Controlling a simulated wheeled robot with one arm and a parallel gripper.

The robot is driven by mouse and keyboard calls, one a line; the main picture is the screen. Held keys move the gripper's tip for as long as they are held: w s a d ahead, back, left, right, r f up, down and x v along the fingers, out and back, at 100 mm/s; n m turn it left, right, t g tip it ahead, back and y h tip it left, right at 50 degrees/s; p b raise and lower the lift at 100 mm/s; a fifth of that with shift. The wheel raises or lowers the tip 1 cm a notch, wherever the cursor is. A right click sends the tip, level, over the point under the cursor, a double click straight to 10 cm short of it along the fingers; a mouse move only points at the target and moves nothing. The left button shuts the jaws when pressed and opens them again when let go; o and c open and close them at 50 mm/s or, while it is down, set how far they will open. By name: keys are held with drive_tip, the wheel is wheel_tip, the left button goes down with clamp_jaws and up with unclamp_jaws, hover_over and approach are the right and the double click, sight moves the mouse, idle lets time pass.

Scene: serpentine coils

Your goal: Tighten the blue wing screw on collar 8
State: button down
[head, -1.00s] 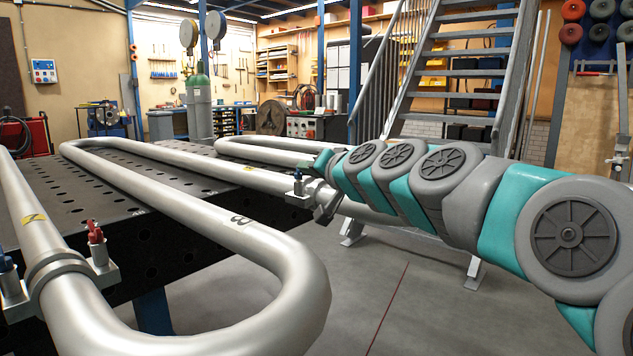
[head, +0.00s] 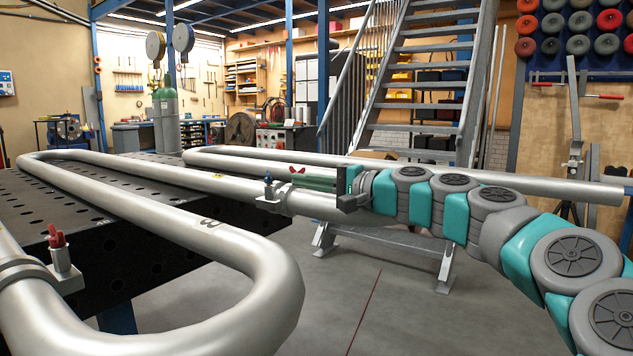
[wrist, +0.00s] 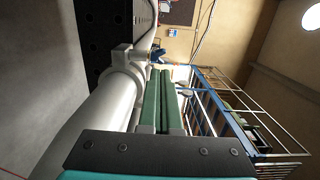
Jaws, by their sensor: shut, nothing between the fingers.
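A blue wing screw (head: 268,187) stands on the bracket of a grey collar (head: 282,197) around the middle pipe. A red wing screw (head: 297,170) shows just behind it. A dark mark that looks like an 8 (head: 208,222) is on the near pipe bend; I cannot tell which collar it names. My gripper (head: 288,179) is shut and empty, its green fingers lying along the pipe and pointing left toward the collar. In the wrist view the shut fingers (wrist: 158,74) lie beside the pipe, with the collar (wrist: 124,68) at left and something blue (wrist: 157,54) beyond the tips.
The silver pipe coil (head: 140,202) runs over a black perforated table (head: 100,235). Another collar (head: 25,275) with a red wing screw (head: 58,245) is at near left. A far pipe (head: 450,172) passes behind my arm. Metal stairs (head: 425,100) stand behind; the floor (head: 390,290) is clear.

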sight(268, 177)
drive_tip(key=x, duration=0.5)
drive_tip(key=shift+s+r, duration=0.1)
drive_tip(key=shift+s, duration=0.05)
idle(0.3)
drive_tip(key=shift+s+a+m+t+h, duration=0.1)
drive_tip(key=shift+s+m+t+h, duration=0.05)
drive_tip(key=shift+m+t+h, duration=0.4)
drive_tip(key=shift+s+a+m+t+h, duration=0.15)
drive_tip(key=shift+s+m+t+h, duration=0.05)
drive_tip(key=shift+m+t+h, duration=0.55)
